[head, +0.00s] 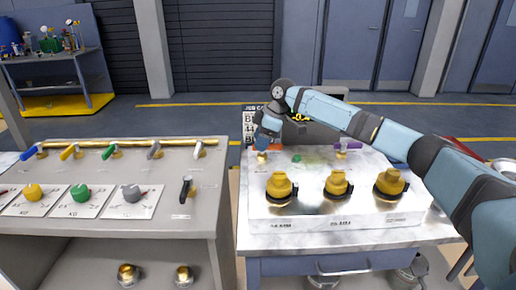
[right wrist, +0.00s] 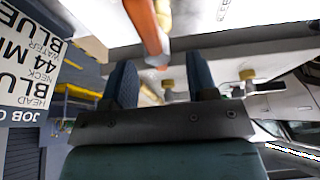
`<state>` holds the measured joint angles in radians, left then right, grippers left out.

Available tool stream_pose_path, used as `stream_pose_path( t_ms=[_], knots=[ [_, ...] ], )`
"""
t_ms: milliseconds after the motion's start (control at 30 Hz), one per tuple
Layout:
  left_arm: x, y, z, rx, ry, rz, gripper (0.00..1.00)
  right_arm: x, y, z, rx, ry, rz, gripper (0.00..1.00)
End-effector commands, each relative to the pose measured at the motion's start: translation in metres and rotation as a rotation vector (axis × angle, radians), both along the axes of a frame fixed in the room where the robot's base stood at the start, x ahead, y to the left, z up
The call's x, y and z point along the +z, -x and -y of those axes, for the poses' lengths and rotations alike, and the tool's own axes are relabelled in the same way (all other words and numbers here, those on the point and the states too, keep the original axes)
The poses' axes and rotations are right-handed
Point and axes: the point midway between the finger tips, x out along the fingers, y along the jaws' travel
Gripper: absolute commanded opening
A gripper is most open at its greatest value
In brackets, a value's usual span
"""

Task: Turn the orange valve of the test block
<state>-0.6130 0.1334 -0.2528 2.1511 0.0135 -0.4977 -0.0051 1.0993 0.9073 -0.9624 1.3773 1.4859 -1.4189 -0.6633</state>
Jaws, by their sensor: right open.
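The test block (head: 300,211) is a pale block with brass fittings on the right-hand table. The orange valve (head: 262,147) is at its back left and is partly hidden by my right gripper (head: 266,136). The right wrist view shows its orange handle (right wrist: 143,22) up close, just beyond and between the fingertips. My right gripper is open there, with a dark finger on each side (right wrist: 160,68), and nothing is clamped. A green valve (head: 297,158) and a purple valve (head: 347,145) sit farther right on the block. My left gripper is not in view.
Three brass fittings (head: 336,184) stand along the block's front. A job card (head: 249,126) stands close behind my right gripper. The grey bench (head: 224,170) on the left carries a brass pipe (head: 130,143) with coloured levers, separated by a narrow gap.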

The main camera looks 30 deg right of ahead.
Motion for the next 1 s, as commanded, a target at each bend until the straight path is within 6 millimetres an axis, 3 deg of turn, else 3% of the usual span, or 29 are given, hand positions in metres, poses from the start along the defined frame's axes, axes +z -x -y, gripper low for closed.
stream_pose_path(
  t_ms=[200, 533, 733, 1000],
  knots=[
    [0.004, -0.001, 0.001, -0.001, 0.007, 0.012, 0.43, -0.02, -0.004, -0.007, 0.0, 0.0, -0.001, 0.53],
    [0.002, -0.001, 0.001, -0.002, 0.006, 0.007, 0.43, -0.023, -0.005, -0.008, 0.0, 0.0, 0.0, 0.53],
    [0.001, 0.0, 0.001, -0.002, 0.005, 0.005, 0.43, -0.022, -0.005, -0.008, 0.0, 0.0, 0.0, 0.07],
    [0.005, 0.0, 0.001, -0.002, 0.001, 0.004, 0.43, -0.021, -0.005, -0.008, -0.015, 0.0, -0.001, 0.04]
  ],
)
